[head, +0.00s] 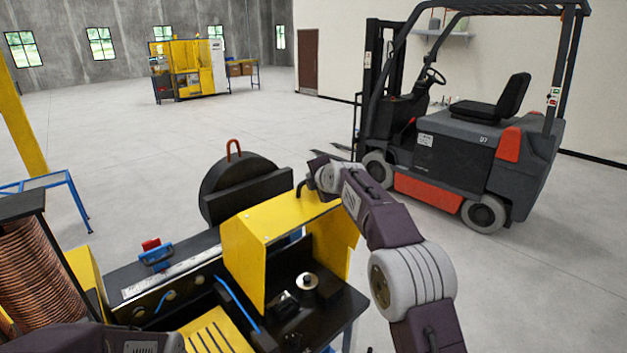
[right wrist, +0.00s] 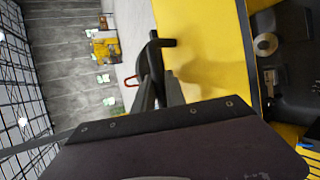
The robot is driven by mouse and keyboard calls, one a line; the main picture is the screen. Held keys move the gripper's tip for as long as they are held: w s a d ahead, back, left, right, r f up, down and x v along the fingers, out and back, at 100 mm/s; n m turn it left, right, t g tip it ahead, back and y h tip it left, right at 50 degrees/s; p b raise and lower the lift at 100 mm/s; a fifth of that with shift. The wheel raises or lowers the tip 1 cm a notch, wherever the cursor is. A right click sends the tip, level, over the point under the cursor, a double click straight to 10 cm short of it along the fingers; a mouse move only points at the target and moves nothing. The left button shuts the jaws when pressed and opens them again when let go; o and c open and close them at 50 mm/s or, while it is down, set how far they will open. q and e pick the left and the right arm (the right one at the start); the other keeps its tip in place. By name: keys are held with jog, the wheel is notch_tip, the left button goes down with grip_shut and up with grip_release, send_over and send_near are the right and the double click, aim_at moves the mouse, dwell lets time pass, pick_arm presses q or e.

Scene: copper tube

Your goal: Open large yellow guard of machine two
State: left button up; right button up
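The large yellow guard (head: 262,228) is a yellow box on the near machine; its side facing me is open onto a dark bay. It also fills the upper middle of the right wrist view (right wrist: 207,45). A black bent handle (right wrist: 155,52) stands at its edge; it also shows in the head view (head: 300,188). My right gripper (right wrist: 158,92) is at this handle, with its dark fingers close around or against the bar. Dark finger and dark bar merge, so the grip is unclear. Of my left arm only a dark part shows at lower left; its gripper is out of view.
A copper coil (head: 40,275) stands at the left. A black round drum (head: 238,180) with a copper loop sits behind the guard. A forklift (head: 470,140) is parked at right. Another yellow machine (head: 187,68) is far back. The floor between is clear.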

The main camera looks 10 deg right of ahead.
jog(key=shift+o, duration=1.1)
jog(key=shift+s, duration=0.15)
jog(key=b+v, duration=0.4)
jog(key=shift+s+f+b, duration=0.15)
jog(key=shift+s+b, duration=0.1)
jog(key=shift+b, duration=0.1)
jog(key=b+v, duration=0.1)
jog(key=v, duration=0.4)
jog(key=shift+w+r, duration=0.15)
jog(key=shift+r, duration=0.05)
jog(key=shift+w, duration=0.2)
